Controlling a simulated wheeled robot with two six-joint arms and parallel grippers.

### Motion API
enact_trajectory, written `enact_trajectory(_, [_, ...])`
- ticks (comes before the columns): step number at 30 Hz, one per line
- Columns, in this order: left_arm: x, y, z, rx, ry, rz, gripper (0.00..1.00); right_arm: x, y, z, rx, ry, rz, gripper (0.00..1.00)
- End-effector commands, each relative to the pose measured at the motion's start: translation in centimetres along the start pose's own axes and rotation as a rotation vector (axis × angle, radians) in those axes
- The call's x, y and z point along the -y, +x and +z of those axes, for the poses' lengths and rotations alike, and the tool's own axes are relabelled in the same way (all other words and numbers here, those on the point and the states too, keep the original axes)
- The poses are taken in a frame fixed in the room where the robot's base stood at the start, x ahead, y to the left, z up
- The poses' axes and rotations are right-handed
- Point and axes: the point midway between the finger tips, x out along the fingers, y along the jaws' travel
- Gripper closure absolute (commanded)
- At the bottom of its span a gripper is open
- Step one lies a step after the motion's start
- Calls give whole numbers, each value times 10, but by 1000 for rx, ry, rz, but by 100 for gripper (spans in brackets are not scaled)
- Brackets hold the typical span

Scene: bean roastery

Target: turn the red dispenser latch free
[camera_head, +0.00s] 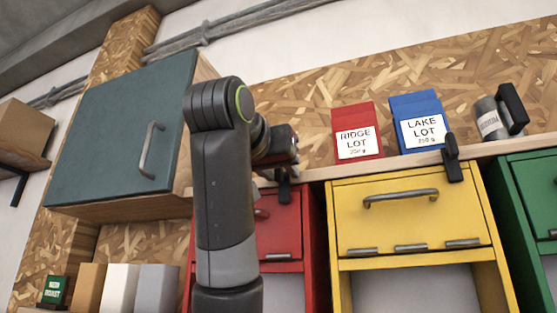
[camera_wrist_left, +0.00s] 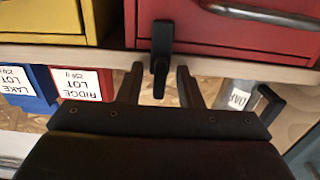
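The red dispenser (camera_head: 287,223) stands behind my left arm, which hides much of its front. Its black latch (camera_head: 284,190) is at the dispenser's top edge, by the shelf board. In the left wrist view, which looks upside down, the latch (camera_wrist_left: 161,45) lies upright across the board edge on the red front (camera_wrist_left: 225,35). My left gripper (camera_wrist_left: 159,73) is open, with one finger on each side of the latch's end and a gap showing on both sides. In the head view my left gripper (camera_head: 283,155) is just above the latch. My right gripper is not in view.
A yellow dispenser (camera_head: 347,215) with its own black latch (camera_head: 452,160) and a green dispenser (camera_head: 535,185) stand to the right. Red (camera_head: 353,118) and blue (camera_head: 414,106) bags and a grey canister (camera_head: 490,118) stand on the shelf. A dark cabinet door (camera_head: 115,125) is left.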

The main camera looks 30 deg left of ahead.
Motion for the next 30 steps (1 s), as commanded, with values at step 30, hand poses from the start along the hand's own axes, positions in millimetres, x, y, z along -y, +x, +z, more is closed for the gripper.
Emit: enact_trajectory(30, [-1, 2, 2, 1, 93, 0, 100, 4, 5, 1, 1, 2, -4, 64])
